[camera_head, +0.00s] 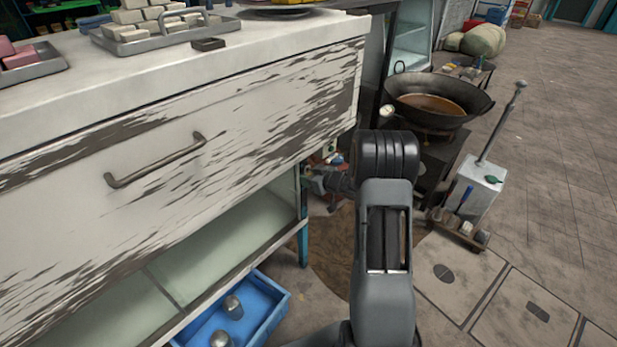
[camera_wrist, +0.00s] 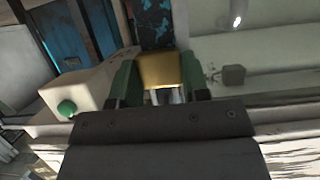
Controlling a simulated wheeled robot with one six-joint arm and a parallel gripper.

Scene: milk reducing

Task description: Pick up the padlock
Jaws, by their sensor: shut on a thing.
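The brass-coloured padlock (camera_wrist: 160,68) shows in the wrist view, upper middle. My gripper (camera_wrist: 159,80) has green fingers that press on its left and right sides. The gripper is shut on the padlock. Part of the padlock's lower end is hidden behind the gripper's dark body. In the head view my gripper (camera_head: 320,180) is small and partly hidden by my wrist, beside the right end of the worn white counter. I cannot make out the padlock clearly there.
The worn white counter (camera_head: 235,110) with trays on top fills the left. A blue crate (camera_head: 268,308) with metal shakers sits low under it. A large wok (camera_head: 440,98) stands to the right, with a white canister (camera_head: 480,185) nearer. Floor at far right is free.

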